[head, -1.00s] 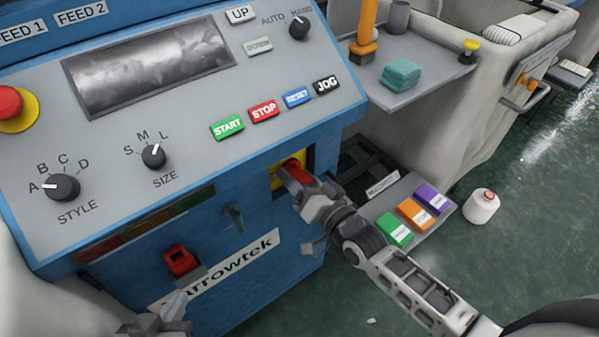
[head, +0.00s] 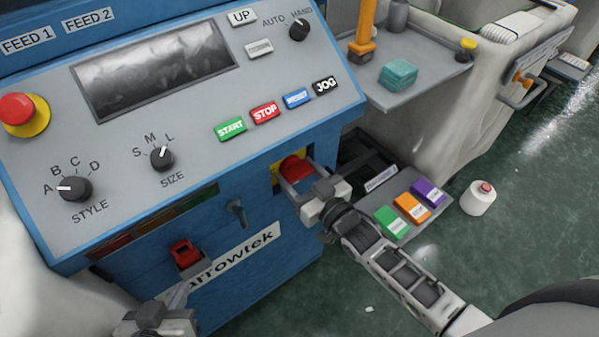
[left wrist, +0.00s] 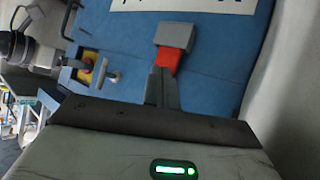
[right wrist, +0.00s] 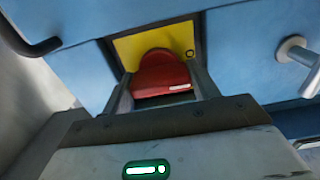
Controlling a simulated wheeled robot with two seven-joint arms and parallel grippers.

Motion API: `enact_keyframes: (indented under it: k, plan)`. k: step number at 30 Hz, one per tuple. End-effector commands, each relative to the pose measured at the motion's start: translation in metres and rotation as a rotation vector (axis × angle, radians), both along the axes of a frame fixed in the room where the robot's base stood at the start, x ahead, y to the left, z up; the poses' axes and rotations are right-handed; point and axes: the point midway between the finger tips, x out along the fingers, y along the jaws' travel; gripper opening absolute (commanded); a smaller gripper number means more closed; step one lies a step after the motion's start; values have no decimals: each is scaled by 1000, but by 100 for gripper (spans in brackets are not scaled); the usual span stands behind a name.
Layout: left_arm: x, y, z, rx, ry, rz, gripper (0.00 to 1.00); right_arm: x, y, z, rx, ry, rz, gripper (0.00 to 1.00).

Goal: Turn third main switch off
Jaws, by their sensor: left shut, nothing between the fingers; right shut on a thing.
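The main switch is a red rotary handle (head: 296,168) on a yellow plate (right wrist: 130,48) at the right of the blue machine's front. My right gripper (head: 300,181) is shut on this handle. In the right wrist view its fingers (right wrist: 163,92) stand one on each side of the red handle (right wrist: 162,72).
Above is the sloped panel with a red emergency button (head: 17,109), knobs and START, STOP and JOG buttons. A grey lever (head: 236,212) stands left of the main switch. A tray with coloured boxes (head: 412,207) and a white cone (head: 479,198) lie to the right.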

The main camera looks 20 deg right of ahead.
Motion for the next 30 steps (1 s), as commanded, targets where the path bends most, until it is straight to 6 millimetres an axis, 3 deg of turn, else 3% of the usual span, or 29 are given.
enact_keyframes:
  k: [15,16,26,30]
  plan:
    - [-2,0,0,3,3,-3,0,0,0,0,-19,-9,0,37]
    - [-2,0,0,3,3,-3,0,0,0,0,-19,-9,0,68]
    - [-1,-1,2,2,0,-3,0,-2,-1,0,-17,-6,0,69]
    - [-1,0,3,2,0,-3,0,-15,-5,0,-16,-5,0,69]
